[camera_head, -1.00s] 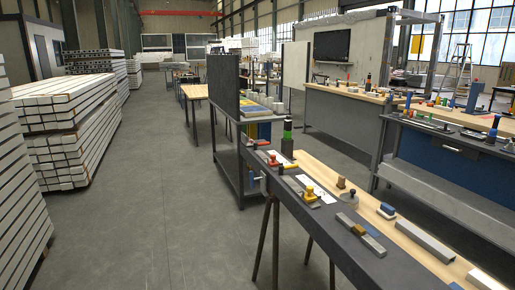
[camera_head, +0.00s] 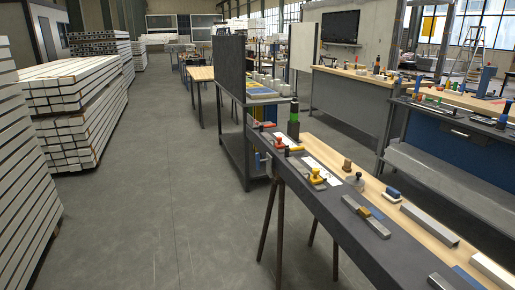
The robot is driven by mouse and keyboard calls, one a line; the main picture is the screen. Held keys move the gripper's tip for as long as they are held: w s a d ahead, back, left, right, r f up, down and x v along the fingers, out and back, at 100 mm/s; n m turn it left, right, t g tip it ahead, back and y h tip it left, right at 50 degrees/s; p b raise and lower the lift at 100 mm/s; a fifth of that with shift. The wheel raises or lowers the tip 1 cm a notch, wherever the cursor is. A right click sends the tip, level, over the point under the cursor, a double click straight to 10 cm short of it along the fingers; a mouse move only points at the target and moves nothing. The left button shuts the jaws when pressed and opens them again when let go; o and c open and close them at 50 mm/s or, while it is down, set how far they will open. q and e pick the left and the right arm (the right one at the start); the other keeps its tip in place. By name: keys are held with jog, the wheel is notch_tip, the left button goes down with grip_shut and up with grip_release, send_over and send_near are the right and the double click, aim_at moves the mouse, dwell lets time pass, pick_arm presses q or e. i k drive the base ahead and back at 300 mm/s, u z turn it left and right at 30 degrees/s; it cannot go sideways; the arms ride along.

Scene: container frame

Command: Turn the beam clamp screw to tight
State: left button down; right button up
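I cannot tell for sure which item is the beam clamp or where its screw is; the parts are too small at this distance. A long dark beam-like bench edge (camera_head: 325,205) runs from the middle to the lower right. On it are a yellow-topped fixture (camera_head: 317,177), a red-topped fixture (camera_head: 278,141) and a grey bar with a brownish-yellow block (camera_head: 366,215). A grey knob-like piece (camera_head: 355,182) stands on the wooden strip beside them. Neither of my grippers is in view.
Open grey floor (camera_head: 150,200) lies left of the bench. Stacks of white beams (camera_head: 75,110) line the left. A shelf rack with a dark panel (camera_head: 230,68) stands behind the bench. A bottle with a green band (camera_head: 294,118) stands at the bench's far end. More workbenches (camera_head: 355,100) are at right.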

aim_at(259, 160)
jog(key=u, duration=0.75)
jog(key=i, duration=0.75)
jog(key=u, duration=0.8)
jog(key=i, duration=1.05)
jog(key=z, duration=0.95)
jog(key=i, duration=0.7)
jog(key=z, duration=0.65)
